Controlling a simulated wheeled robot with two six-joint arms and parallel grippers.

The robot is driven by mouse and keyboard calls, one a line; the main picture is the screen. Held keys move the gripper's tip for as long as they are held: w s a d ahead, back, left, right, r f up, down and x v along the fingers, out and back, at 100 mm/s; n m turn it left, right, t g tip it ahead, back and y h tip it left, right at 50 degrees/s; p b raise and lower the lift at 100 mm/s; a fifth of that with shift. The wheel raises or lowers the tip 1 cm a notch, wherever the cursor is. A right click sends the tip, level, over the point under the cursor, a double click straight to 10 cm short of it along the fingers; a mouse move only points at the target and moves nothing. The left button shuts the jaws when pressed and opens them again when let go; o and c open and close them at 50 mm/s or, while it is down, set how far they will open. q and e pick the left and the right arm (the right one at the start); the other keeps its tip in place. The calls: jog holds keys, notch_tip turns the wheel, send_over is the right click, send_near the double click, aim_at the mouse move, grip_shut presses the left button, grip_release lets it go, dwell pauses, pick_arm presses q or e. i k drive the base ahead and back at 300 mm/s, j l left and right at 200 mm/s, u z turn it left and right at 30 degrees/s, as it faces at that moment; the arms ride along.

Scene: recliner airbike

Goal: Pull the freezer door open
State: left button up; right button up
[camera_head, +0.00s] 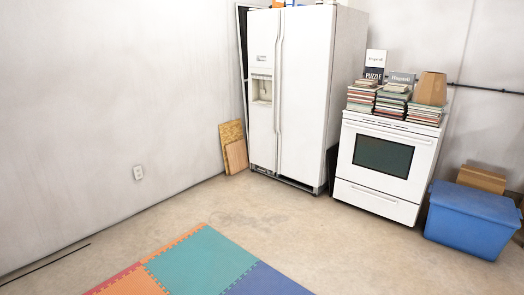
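A white side-by-side fridge-freezer (305,100) stands against the back wall. Its narrower left door (262,130), with an ice and water dispenser (262,88), appears to be the freezer door, and it looks shut. The wider right door (302,120) also looks shut. Two long vertical handles (278,85) run side by side where the doors meet. Neither of my grippers shows in the head view.
Wooden boards (234,148) lean on the wall left of the fridge. A white stove (387,165) stacked with books and boxes stands to its right, then a blue bin (470,222). Foam mats (200,260) lie in front. The concrete floor (270,215) before the fridge is clear.

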aim_at(264, 34)
jog(key=i+z, duration=0.2)
jog(key=i, duration=2.35)
